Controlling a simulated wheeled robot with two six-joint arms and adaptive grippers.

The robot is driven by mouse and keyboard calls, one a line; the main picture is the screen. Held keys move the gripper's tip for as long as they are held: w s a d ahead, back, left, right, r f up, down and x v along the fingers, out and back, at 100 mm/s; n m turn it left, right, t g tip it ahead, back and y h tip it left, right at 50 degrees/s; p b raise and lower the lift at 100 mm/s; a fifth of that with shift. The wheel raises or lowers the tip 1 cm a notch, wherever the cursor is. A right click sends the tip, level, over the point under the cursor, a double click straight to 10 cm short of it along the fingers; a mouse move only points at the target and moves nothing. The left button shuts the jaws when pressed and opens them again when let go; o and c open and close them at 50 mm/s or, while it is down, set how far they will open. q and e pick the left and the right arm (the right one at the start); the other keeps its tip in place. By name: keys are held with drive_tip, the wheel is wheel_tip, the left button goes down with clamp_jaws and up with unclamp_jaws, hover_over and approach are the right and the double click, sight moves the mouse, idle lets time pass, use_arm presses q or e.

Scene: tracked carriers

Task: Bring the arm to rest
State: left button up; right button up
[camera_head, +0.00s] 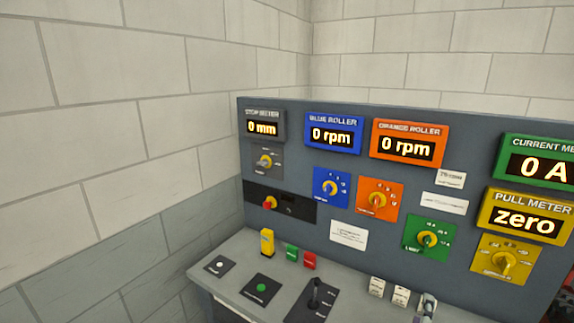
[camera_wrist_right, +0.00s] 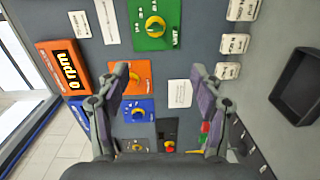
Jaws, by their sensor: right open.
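My right gripper (camera_wrist_right: 159,72) is open and empty in the right wrist view, its two purple-padded fingers spread in front of the grey control panel (camera_wrist_right: 90,22). Between and behind the fingers I see the orange dial plate (camera_wrist_right: 130,77) and a white label. A small grey part, seemingly my right gripper (camera_head: 428,304), shows at the bottom edge of the head view, over the console desk; most of the arm is out of frame. My left gripper is in neither view.
The panel (camera_head: 290,220) carries displays: stop meter (camera_head: 263,127) 0 mm, blue roller (camera_head: 333,134) 0 rpm, orange roller (camera_head: 407,146) 0 rpm, current meter (camera_head: 543,165) 0 A, pull meter (camera_head: 525,214) zero. A black lever (camera_head: 315,294) rises from the desk (camera_head: 232,262). A dark tray (camera_wrist_right: 301,86) shows at right.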

drive_tip(key=s+d+f+m+g+y, duration=0.1)
drive_tip(key=s+d+f+m+g, duration=0.25)
drive_tip(key=f+m, duration=0.25)
drive_tip(key=s+a+f+m+g+y, duration=0.2)
drive_tip(key=s+a+f+g+y, duration=0.25)
drive_tip(key=s, duration=0.25)
drive_tip(key=s+a+f+m+g+y, duration=0.2)
drive_tip(key=s+a+f+g+y, duration=0.1)
drive_tip(key=s+a+f, duration=0.4)
drive_tip(key=s+d+f+g, duration=0.1)
drive_tip(key=s+d+f, duration=0.1)
drive_tip(key=f, duration=1.1)
drive_tip(key=s+d+f+g, duration=0.1)
drive_tip(key=s+d+f, duration=0.1)
drive_tip(key=f, duration=1)
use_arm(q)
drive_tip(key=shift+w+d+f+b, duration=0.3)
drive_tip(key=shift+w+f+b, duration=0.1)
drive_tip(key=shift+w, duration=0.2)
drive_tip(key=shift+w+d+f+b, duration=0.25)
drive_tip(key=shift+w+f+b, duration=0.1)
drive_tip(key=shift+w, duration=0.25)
use_arm(e)
drive_tip(key=s+f, duration=1.5)
drive_tip(key=s, duration=0.2)
drive_tip(key=shift+s+d+f+g, duration=0.25)
drive_tip(key=shift+d+f+g, duration=0.05)
drive_tip(key=shift+d+f, duration=0.05)
